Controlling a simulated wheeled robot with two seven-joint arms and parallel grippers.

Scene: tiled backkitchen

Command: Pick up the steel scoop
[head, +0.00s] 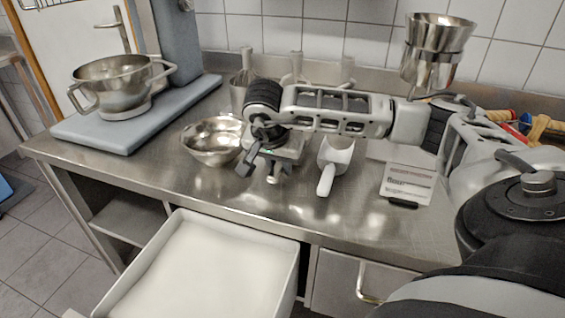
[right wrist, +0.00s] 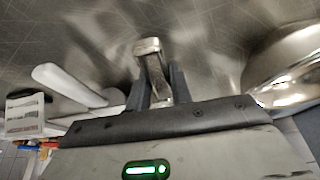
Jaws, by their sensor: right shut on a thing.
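The steel scoop shows mainly by its metal handle (right wrist: 150,62), which sticks out between the fingers of my right gripper (right wrist: 163,88) in the right wrist view. In the head view the handle's end (head: 273,178) shows just below my right gripper (head: 260,163); the rest is hidden by the gripper and wrist. The gripper is shut on this handle, over the counter between a steel bowl and a white scoop. I cannot tell whether the scoop touches the counter. My left gripper is not in view.
The steel bowl (head: 205,150) stands close left of the gripper, the white scoop (head: 328,175) close right. A label card (head: 408,183) lies farther right. An open white drawer bin (head: 190,270) sits below the counter's front edge.

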